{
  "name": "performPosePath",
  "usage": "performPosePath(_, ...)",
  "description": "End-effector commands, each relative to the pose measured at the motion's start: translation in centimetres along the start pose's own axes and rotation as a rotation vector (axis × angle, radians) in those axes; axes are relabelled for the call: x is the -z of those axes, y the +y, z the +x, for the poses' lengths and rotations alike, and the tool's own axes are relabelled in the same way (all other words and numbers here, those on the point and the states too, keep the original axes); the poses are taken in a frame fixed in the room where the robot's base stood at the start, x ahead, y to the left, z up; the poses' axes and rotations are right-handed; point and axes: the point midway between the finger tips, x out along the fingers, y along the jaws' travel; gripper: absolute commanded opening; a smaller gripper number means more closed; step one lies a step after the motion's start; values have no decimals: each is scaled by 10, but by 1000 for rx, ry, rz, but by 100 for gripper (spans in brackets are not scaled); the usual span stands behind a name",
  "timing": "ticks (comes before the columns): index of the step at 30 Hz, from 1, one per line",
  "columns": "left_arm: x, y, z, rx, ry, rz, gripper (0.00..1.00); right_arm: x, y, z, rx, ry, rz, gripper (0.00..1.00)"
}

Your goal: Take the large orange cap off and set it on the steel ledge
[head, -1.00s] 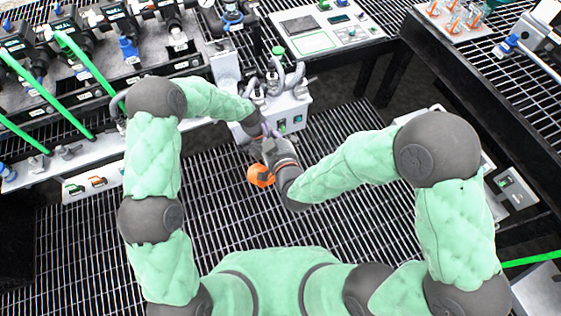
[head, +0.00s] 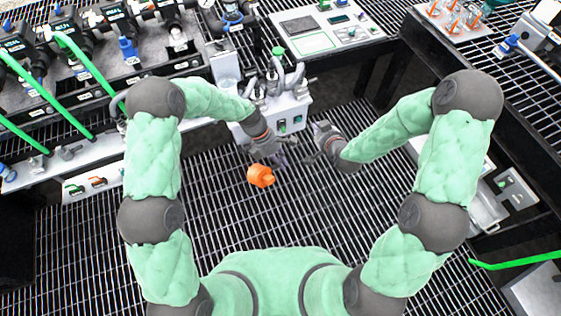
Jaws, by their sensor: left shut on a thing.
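The large orange cap (head: 261,176) shows near the middle of the head view, just below my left gripper (head: 277,158). My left gripper is shut on it, though the contact is small and partly hidden. The cap is held over the floor grating. My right gripper (head: 314,143) is to the right of the left one, apart from the cap. Its fingers look spread and empty. A pale steel ledge (head: 100,150) runs along the front of the manifold at the left.
A grey box with green buttons (head: 292,117) and bent pipes stands just behind the grippers. A control panel (head: 315,35) is at the back. Green hoses (head: 85,65) hang over the left bench. Open grating (head: 220,225) lies in front.

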Motion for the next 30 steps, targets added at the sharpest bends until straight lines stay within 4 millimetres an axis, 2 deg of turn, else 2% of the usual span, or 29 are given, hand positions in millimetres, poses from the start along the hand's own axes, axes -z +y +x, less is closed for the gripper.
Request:
performPosePath(1, 0, 0, 0, 0, 0, 0, 0, -36, -1, 0, -2, -97, 26, 0)
performPosePath(6, 0, 0, 0, 0, 0, 0, 0, -146, -9, -20, -15, -411, 118, 0)
performPosePath(9, 0, 0, 0, 0, 0, 0, 0, -203, -16, -42, -23, -586, 169, 0)
performPosePath(12, 0, 0, 0, 0, 0, 0, 0, -247, -23, -67, -32, -734, 213, 0)
performPosePath(15, 0, 0, 0, 0, 0, 0, 0, -277, -29, -88, -38, -846, 245, 0)
performPosePath(19, 0, 0, 0, 0, 0, 0, 0, -299, -35, -107, -44, -932, 271, 0)
performPosePath(23, 0, 0, 0, 0, 0, 0, 0, -306, -37, -114, -46, -964, 280, 0)
performPosePath(30, 0, 0, -1, 0, 0, 0, 0, -306, -37, -114, -46, -965, 280, 0)
